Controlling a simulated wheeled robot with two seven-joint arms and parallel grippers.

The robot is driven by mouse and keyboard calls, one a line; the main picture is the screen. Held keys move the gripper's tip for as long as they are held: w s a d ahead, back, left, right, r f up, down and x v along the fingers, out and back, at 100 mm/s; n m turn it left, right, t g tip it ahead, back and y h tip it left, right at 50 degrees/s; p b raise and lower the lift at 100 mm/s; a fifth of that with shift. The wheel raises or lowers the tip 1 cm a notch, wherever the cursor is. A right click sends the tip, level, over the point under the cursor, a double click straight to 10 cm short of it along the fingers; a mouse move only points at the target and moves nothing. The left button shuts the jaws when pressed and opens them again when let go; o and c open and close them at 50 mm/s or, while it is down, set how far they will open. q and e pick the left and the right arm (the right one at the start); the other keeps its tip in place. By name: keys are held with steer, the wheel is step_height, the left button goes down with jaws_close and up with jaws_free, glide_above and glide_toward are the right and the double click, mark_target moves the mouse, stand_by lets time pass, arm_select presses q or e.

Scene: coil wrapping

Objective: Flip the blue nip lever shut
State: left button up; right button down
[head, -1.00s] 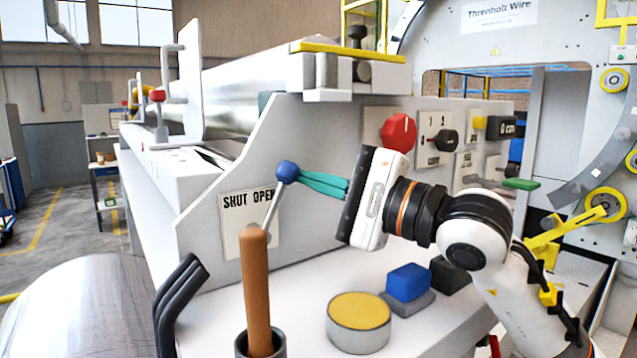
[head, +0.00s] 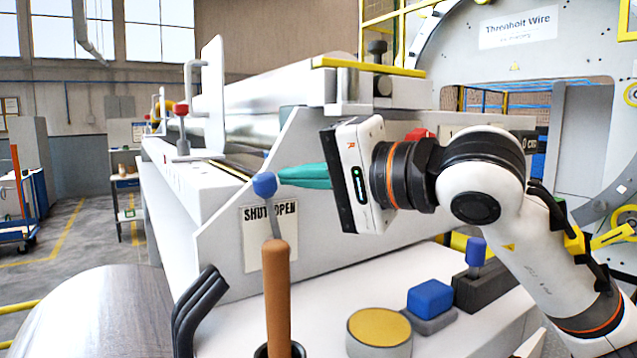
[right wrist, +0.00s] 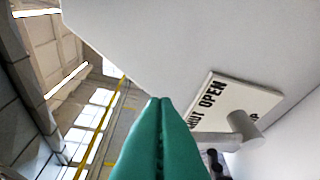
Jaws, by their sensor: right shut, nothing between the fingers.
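The nip lever has a blue ball knob (head: 265,184) on a thin grey shaft (head: 275,227), in front of a plate marked SHUT OPEN (head: 257,240). The lever leans slightly left, its knob above the SHUT side. My right gripper (head: 281,177) has its teal fingers shut and empty, tips at the right side of the knob. I cannot tell if they touch. In the right wrist view the shut fingers (right wrist: 158,102) point forward beside the plate (right wrist: 235,98) and the grey lever pivot (right wrist: 243,128). My left gripper is not in view.
Below the lever stands a brown handle (head: 277,290), partly in front of its shaft. A yellow-topped disc (head: 380,328), a blue block (head: 430,298) and a blue-knobbed dark block (head: 480,288) sit on the white ledge. Dark curved bars (head: 196,310) stand at left.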

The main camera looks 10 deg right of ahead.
mark_target(271, 178)
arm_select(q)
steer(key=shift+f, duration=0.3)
arm_select(e)
steer(key=shift+s+a+n+h, duration=0.3)
steer(key=shift+a+n+h, duration=0.1)
steer(key=shift+a+n, duration=0.35)
steer(key=shift+s+a+n+h, duration=0.3)
steer(key=shift+a+n+h, duration=0.1)
steer(key=shift+a+n, duration=0.35)
arm_select(q)
steer(key=shift+b, duration=0.3)
